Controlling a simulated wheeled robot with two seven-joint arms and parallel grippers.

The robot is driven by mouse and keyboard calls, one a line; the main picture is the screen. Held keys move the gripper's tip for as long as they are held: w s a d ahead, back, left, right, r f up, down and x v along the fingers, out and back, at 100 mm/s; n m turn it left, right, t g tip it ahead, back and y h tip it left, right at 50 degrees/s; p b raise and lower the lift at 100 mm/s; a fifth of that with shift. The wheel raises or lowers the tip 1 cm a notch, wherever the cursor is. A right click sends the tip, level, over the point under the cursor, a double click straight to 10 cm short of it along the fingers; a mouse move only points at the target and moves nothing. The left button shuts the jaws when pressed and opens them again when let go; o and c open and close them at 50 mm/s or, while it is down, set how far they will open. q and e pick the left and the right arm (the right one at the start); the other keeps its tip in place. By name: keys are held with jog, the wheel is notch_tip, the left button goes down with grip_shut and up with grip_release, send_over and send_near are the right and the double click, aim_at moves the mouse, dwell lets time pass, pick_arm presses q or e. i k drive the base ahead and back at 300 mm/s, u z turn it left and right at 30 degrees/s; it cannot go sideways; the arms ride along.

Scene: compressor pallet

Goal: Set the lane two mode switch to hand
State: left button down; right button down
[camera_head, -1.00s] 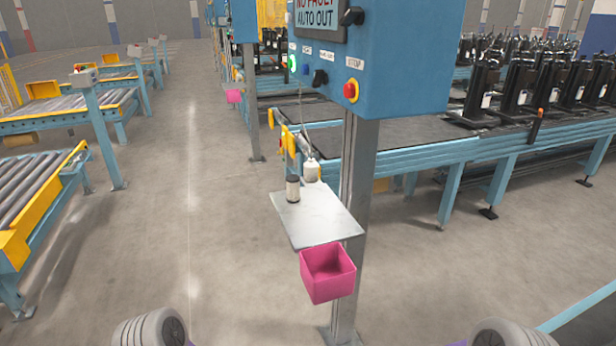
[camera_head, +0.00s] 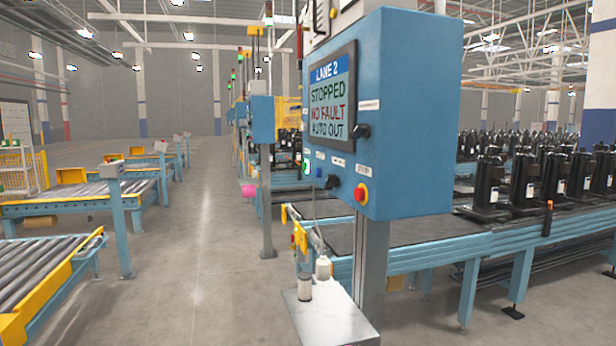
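The lane 2 control box (camera_head: 415,120) is a blue cabinet on a grey post, right of centre. Its screen (camera_head: 332,98) reads "LANE 2, STOPPED, NO FAULT, AUTO OUT". A black rotary switch (camera_head: 361,131) sits at the screen's lower right edge. A second black switch (camera_head: 332,182) is lower on the panel, between a green-lit button (camera_head: 306,168) and a red stop button on yellow (camera_head: 361,194). The small labels are too small to read, so I cannot tell which switch is the mode switch or its setting. Neither gripper is in view.
A small shelf (camera_head: 325,325) on the post holds a capped container (camera_head: 305,287) and a white bottle (camera_head: 323,267). A conveyor (camera_head: 420,235) with black compressors runs behind the post to the right. Roller tables (camera_head: 50,275) stand at left. The floor aisle (camera_head: 200,260) is clear.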

aim_at(332, 180)
jog(key=u, duration=1.3)
jog(key=i, duration=2.05)
jog(key=z, duration=3.5)
